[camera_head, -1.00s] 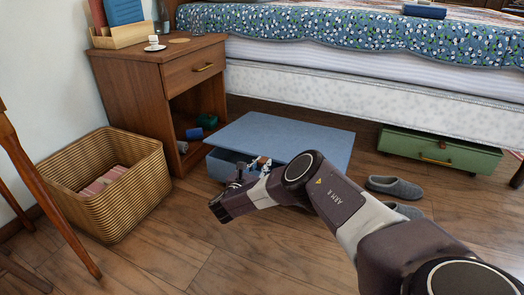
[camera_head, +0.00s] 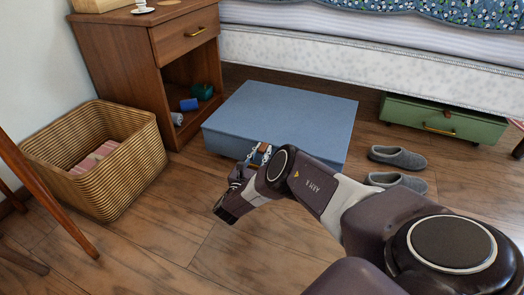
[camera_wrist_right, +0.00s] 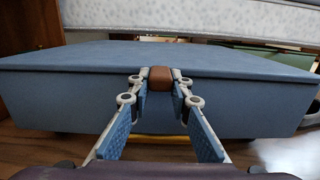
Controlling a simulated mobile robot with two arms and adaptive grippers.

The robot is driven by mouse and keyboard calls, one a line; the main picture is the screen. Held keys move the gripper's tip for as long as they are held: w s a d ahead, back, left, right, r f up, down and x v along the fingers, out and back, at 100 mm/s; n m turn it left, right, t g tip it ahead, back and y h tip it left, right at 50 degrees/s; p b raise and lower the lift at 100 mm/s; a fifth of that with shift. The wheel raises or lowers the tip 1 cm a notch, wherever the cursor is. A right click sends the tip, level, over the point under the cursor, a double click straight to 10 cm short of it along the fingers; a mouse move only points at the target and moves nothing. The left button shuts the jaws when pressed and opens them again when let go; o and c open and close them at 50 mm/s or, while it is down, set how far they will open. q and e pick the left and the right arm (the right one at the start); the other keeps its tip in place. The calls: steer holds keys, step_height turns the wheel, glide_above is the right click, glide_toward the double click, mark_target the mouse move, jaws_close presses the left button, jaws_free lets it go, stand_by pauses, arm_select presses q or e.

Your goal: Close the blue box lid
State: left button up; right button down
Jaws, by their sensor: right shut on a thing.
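The blue box (camera_head: 225,143) stands on the floor in front of the bed. Its flat blue lid (camera_head: 285,112) lies level over the box, and no open gap shows along the front edge in either view. A brown tab (camera_wrist_right: 160,78) sits at the middle of the lid's front edge in the right wrist view. My right gripper (camera_head: 262,154) is at the front of the box, its two fingers on either side of the tab and shut on it. The arm hides part of the front wall in the head view. My left gripper is not in view.
A wooden nightstand (camera_head: 120,75) stands at the left of the box, and a wicker basket (camera_head: 120,180) is further left. Grey slippers (camera_head: 397,157) and a green box (camera_head: 455,124) are at the right. Floor in front is clear.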

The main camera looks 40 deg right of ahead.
steer(key=c, duration=1.8)
jaws_free()
steer(key=shift+s+a+f, duration=0.1)
steer(key=shift+s+f, duration=0.05)
steer(key=shift+f, duration=0.45)
steer(key=shift+o, duration=0.2)
steer(key=shift+r, duration=0.2)
steer(key=v, duration=1.2)
